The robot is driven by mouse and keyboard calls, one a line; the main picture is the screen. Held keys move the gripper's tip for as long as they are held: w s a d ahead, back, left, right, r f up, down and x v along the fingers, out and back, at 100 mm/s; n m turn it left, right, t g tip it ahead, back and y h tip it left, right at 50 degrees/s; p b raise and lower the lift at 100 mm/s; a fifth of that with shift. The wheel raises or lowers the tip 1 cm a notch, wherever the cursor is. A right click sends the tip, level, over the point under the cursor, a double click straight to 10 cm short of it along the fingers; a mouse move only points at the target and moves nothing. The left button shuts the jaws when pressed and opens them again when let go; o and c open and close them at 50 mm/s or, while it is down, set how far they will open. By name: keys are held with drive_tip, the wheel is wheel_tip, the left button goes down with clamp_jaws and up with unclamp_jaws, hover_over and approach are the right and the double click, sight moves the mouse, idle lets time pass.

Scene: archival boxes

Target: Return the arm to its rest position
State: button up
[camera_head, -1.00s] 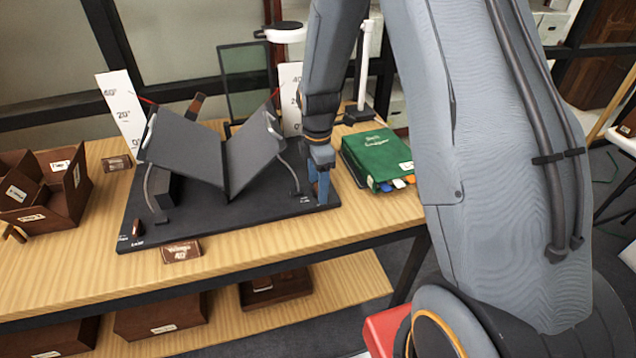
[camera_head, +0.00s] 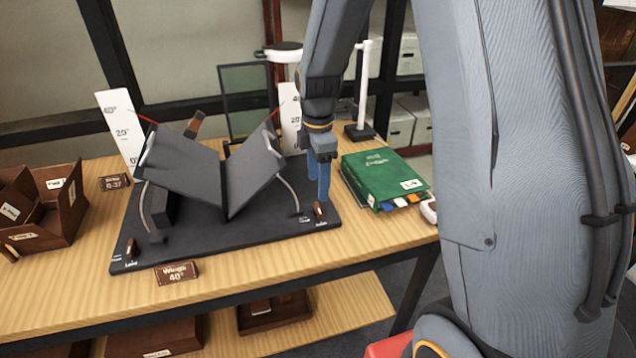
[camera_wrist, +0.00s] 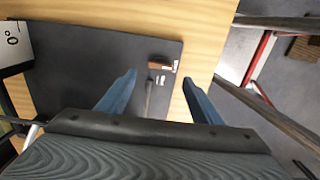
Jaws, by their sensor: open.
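My gripper (camera_head: 319,181) has blue fingers and hangs pointing down over the right end of the black base board of the book cradle (camera_head: 225,240). In the wrist view its two fingers (camera_wrist: 156,95) stand apart with nothing between them. A small brown knob (camera_head: 319,210) on the board is just below the fingers in the head view; it also shows in the wrist view (camera_wrist: 160,64), beyond the fingertips. The cradle's two dark grey wings (camera_head: 182,166) stand tilted in a V to the left of my gripper. My grey arm fills the right of the head view.
A green book (camera_head: 380,172) with coloured tabs lies right of the gripper. A white lamp stand (camera_head: 362,90) rises behind it. White scale cards (camera_head: 120,125) flank the cradle. Brown boxes (camera_head: 68,215) stand at the left. The table front (camera_head: 250,265) is mostly clear.

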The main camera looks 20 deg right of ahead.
drive_tip(key=s+r+m, duration=0.1)
drive_tip(key=s+m, duration=0.8)
drive_tip(key=s+r+m+t, duration=0.1)
drive_tip(key=s+r+m, duration=0.1)
drive_tip(key=s+m, duration=0.7)
drive_tip(key=shift+d+r, duration=0.15)
drive_tip(key=shift+r, duration=0.15)
